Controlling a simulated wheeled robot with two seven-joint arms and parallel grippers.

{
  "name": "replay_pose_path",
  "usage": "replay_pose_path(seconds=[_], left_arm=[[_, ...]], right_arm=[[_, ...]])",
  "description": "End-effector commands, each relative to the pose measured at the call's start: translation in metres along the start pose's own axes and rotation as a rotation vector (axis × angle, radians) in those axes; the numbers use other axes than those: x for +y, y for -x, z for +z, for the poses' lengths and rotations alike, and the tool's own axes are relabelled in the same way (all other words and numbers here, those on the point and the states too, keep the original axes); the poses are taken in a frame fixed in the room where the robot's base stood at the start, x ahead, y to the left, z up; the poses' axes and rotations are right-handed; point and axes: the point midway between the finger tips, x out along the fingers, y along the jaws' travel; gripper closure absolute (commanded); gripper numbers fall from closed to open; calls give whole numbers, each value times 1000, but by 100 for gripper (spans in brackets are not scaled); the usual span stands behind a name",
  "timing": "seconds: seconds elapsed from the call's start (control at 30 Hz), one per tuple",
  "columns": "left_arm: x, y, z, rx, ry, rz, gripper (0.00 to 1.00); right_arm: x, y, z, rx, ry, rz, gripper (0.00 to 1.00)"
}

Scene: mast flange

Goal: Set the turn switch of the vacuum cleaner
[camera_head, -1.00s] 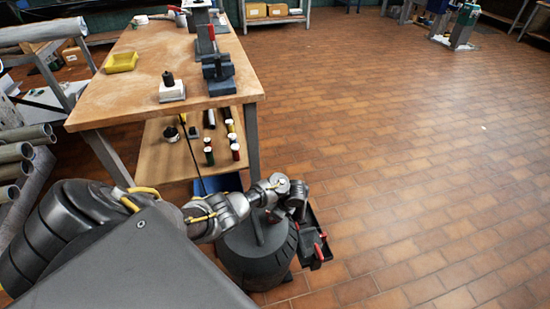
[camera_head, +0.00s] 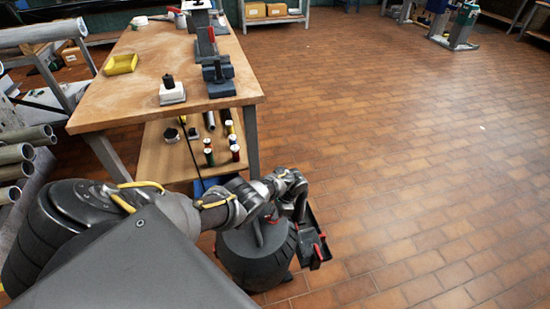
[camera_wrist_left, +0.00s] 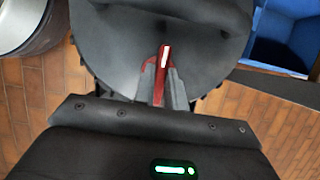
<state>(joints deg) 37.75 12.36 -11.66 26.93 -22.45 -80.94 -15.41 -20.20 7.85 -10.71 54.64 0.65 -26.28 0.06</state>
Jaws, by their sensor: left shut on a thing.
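The vacuum cleaner (camera_head: 255,262) is a dark grey drum standing on the floor in front of the workbench. Its round dark top (camera_wrist_left: 115,55) fills the middle of the left wrist view. The turn switch (camera_wrist_left: 165,54) is a narrow red piece with a white mark, pointing up in that view. My left gripper (camera_wrist_left: 162,76) is shut on the switch, with a grey finger on either side of it. In the head view my left arm reaches over the vacuum cleaner, and its wrist hides the switch or makes it hard to see. My right gripper is not in view.
A wooden workbench (camera_head: 130,84) stands behind, with a yellow tray (camera_head: 121,64) and a vise (camera_head: 218,76). Its lower shelf (camera_head: 163,160) holds several small items. A blue bin (camera_wrist_left: 285,38) is close to the vacuum cleaner. Pipes (camera_head: 18,165) lie at left.

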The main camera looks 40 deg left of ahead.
Motion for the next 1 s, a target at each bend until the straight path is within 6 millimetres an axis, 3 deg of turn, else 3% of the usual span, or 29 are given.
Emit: replay_pose_path(seconds=[0.6,0.63,0.8,1.0], left_arm=[[1,-1,0,0,37,18,100],[1,-1,0,0,37,18,86],[1,0,0,0,37,17,65],[0,0,0,0,37,16,65]], right_arm=[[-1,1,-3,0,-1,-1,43],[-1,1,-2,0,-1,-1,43],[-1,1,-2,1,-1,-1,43],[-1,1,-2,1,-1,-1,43]])
